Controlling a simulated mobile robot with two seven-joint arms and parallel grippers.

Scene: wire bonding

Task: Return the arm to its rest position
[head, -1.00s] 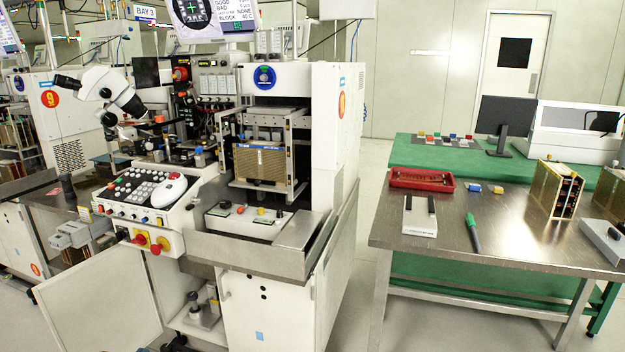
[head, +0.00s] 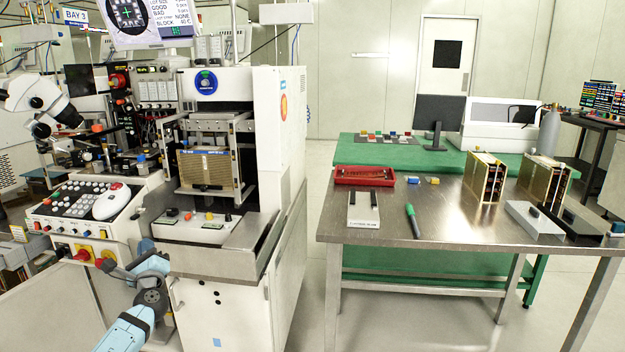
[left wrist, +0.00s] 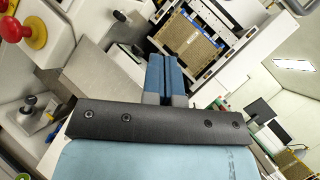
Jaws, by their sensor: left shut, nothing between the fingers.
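My left arm, light blue with dark joints, comes in from the bottom left of the head view. Its gripper (head: 147,246) is in front of the wire bonding machine (head: 277,150), by the lower right end of the control panel. In the left wrist view the two blue fingers of the left gripper (left wrist: 164,75) lie side by side, shut and empty. Beyond them, the brown magazine (left wrist: 190,42) stands in the machine's open bay. The magazine also shows in the head view (head: 206,169). My right gripper is in neither view.
A steel table (head: 455,222) at right holds a red tray (head: 364,175), a green pen (head: 412,220) and gold magazines (head: 484,180). Floor is free between machine and table.

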